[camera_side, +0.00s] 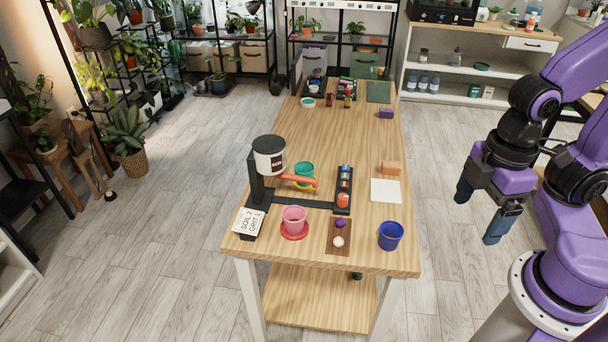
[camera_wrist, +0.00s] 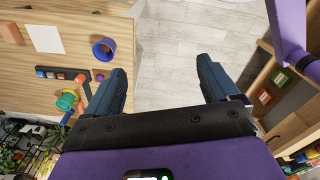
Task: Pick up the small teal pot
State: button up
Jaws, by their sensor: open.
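The small teal pot (camera_side: 303,169) stands on the wooden table (camera_side: 330,120), beside the black stand and behind its orange spout. A yellow rim shows under it. In the wrist view, a teal-green pot (camera_wrist: 65,102) shows at the left, with yellow and orange parts by it. My gripper (camera_side: 480,209) is off the table's right side, well to the right of the pot. It is open and empty, with its fingers apart over the floor in the wrist view (camera_wrist: 162,68).
A black stand with a white canister (camera_side: 269,157) has an orange spout (camera_side: 298,180). A pink pot (camera_side: 293,215) sits on a red saucer. A blue pot (camera_side: 391,235) stands at the near right, and a white tile (camera_side: 385,190) lies behind it. The table's middle is clear.

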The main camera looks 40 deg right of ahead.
jog(key=shift+o, duration=0.3)
jog(key=w+a+f+m+g+y, duration=0.1)
jog(key=w+a+f+m+y, duration=0.2)
jog(key=w+m, duration=0.45)
jog(key=w+a+f+m+g+y, duration=0.1)
jog(key=w+a+m+y, duration=0.3)
jog(key=w+m, duration=0.3)
jog(key=w+a+f+m+g+y, duration=0.1)
jog(key=w+a+f+m+y, duration=0.25)
jog(key=w+m, duration=0.4)
jog(key=m+t+h, duration=0.3)
jog(key=m+t, duration=1.1)
jog(key=m, duration=0.7)
send_near(298, 170)
jog(key=w+a, duration=0.1)
jog(key=a, duration=0.2)
jog(key=shift+w+f, duration=0.4)
jog(key=shift+d+x, duration=0.2)
jog(key=shift+x, duration=2.9)
